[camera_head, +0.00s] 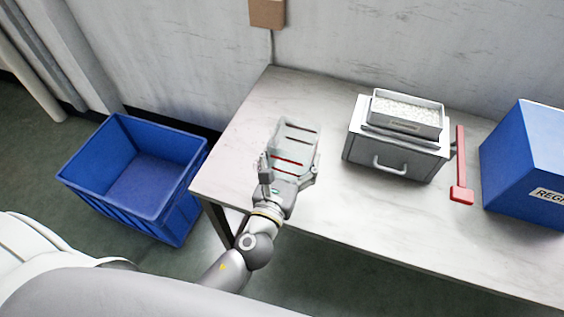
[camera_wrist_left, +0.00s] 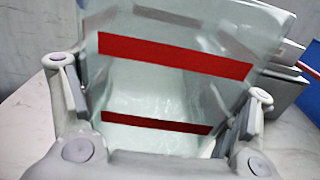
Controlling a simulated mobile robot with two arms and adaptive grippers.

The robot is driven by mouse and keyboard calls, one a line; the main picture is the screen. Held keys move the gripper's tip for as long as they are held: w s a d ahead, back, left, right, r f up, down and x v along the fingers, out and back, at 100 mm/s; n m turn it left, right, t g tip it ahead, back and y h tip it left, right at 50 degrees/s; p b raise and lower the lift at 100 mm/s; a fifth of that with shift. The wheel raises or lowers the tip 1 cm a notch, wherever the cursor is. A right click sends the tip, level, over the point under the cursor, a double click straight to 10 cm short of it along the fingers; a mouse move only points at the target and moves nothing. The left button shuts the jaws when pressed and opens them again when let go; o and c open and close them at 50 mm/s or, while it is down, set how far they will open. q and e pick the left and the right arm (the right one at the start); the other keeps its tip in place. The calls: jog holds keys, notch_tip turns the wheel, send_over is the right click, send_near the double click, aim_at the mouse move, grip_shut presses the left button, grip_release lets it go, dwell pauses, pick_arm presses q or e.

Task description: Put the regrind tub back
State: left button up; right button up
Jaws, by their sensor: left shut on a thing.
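My left gripper (camera_head: 288,167) is shut on a pale, translucent tub with dark red bands, the regrind tub (camera_head: 300,131). The tub is over the left part of the table; I cannot tell whether it touches the tabletop. In the left wrist view the regrind tub (camera_wrist_left: 165,88) fills the middle, tilted in the picture, with the two fingers of the left gripper (camera_wrist_left: 155,108) at its sides. My right gripper is not in view. A blue box (camera_head: 525,165) with a partly visible label starting "REG" stands at the right of the table.
A grey box with a front handle (camera_head: 390,160) stands on the table (camera_head: 345,215), with a tray of white granules (camera_head: 408,127) on top. A red lever (camera_head: 461,170) is at its right side. An open blue bin (camera_head: 125,205) stands on the floor left of the table.

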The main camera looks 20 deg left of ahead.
pick_arm(q)
jog(key=w+f, duration=0.1)
jog(key=w+a+f+b, duration=0.1)
jog(key=f, duration=0.1)
jog(key=w+a+f+b, duration=0.1)
jog(key=shift+a+f, duration=0.25)
jog(key=shift+f, duration=0.05)
jog(key=shift+w+a+f+b, duration=0.25)
jog(key=shift+f+b, duration=0.15)
jog(key=f, duration=0.1)
jog(key=f+b, duration=0.2)
jog(key=shift+w+a+f, duration=0.2)
jog(key=shift+w+f, duration=0.05)
jog(key=shift+f, duration=0.15)
jog(key=shift+f+b, duration=0.15)
jog(key=shift+b, duration=0.25)
jog(key=o, duration=1.2)
jog(key=shift+o, duration=0.2)
